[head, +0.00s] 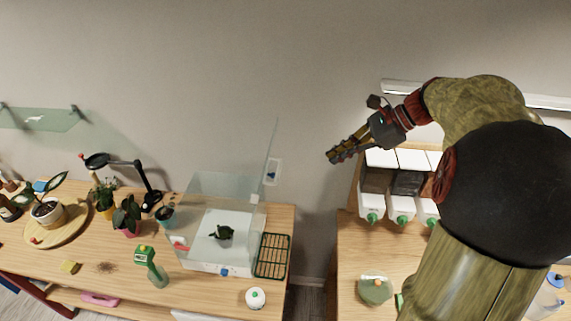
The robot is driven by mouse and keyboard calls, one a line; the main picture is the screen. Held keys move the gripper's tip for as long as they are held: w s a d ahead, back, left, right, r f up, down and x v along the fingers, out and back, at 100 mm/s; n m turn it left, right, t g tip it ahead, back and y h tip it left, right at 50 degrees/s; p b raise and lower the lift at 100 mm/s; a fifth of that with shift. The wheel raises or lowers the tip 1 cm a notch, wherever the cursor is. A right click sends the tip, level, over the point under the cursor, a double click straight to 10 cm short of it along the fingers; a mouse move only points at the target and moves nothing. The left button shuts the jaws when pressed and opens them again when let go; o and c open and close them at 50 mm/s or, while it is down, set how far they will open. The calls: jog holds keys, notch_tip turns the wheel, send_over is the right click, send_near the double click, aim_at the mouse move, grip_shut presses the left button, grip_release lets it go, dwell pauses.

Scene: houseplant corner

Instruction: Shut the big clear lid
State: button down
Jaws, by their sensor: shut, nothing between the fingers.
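The big clear lid (272,150) stands open, tilted up from the right side of a clear box (185,232) on the left table. Inside the box a small dark green plant (222,233) sits on a white base. My gripper (332,158) is to the right of the lid and apart from it, up in front of the wall. Its fingers are shut and empty, pointing left and slightly down toward the lid.
A green rack (272,256) lies right of the box. A green spray bottle (150,266) and a round white item (255,298) stand in front. Potted plants and a black lamp (148,185) are at left. A gap separates this table from the right one, with white bins (401,207).

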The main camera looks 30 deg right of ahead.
jog(key=w+a+f+m+p, duration=0.1)
jog(key=w+a+f, duration=0.4)
jog(key=a, duration=0.4)
jog(key=shift+w+a+f, duration=0.35)
jog(key=shift+f, duration=0.55)
